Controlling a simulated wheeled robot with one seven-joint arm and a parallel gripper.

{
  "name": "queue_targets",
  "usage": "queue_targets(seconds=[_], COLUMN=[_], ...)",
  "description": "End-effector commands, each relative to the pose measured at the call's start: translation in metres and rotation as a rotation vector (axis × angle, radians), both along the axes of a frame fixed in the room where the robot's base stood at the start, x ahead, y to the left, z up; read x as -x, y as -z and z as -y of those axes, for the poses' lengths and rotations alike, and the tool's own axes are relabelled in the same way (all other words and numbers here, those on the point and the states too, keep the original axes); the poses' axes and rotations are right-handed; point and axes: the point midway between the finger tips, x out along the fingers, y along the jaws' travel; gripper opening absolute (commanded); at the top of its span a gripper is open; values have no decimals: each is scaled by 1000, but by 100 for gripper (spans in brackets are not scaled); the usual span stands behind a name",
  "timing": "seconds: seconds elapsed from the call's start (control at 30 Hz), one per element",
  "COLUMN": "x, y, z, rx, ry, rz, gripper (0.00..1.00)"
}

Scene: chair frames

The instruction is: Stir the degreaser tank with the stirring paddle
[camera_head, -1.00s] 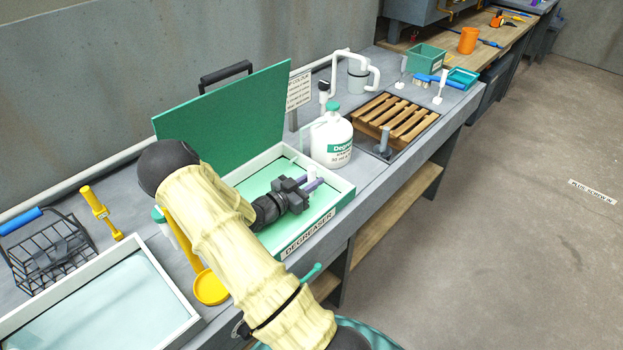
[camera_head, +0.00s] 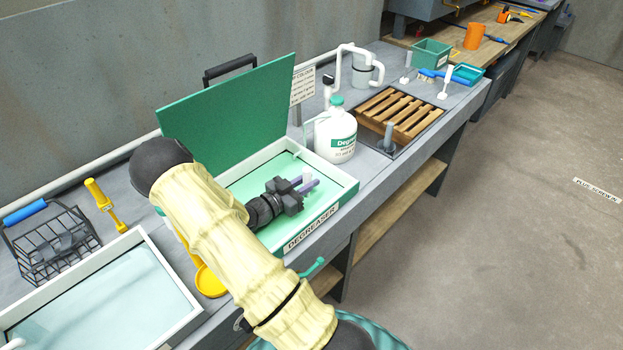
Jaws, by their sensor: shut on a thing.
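The degreaser tank (camera_head: 347,191) is a white-rimmed tray of pale green liquid with a "DEGREASER" label on its front wall. Its green lid (camera_head: 228,112) stands open at the back. My gripper (camera_head: 310,184) is low over the tank's right part, its fingers pointing right. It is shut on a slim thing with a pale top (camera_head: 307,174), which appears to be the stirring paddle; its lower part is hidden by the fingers. My arm crosses in front of the tank's left side.
A white degreaser jug (camera_head: 336,138) stands just right of the tank, near a wooden slatted rack (camera_head: 402,112). At left are a water-filled tray (camera_head: 190,308), a wire basket (camera_head: 50,245) and a yellow-handled tool (camera_head: 101,196).

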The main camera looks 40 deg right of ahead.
Motion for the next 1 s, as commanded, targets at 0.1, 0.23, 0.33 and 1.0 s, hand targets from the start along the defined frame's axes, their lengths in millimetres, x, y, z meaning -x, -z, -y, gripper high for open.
queue_targets(seconds=[0.1,0.23,0.33,1.0], x=[1,1,1,32], y=[-1,0,0,0], z=[-8,-13,-14,2], rx=[0,0,0,0], ry=[0,-1,0,1], rz=[0,0,0,0], gripper=[0,0,0,0])
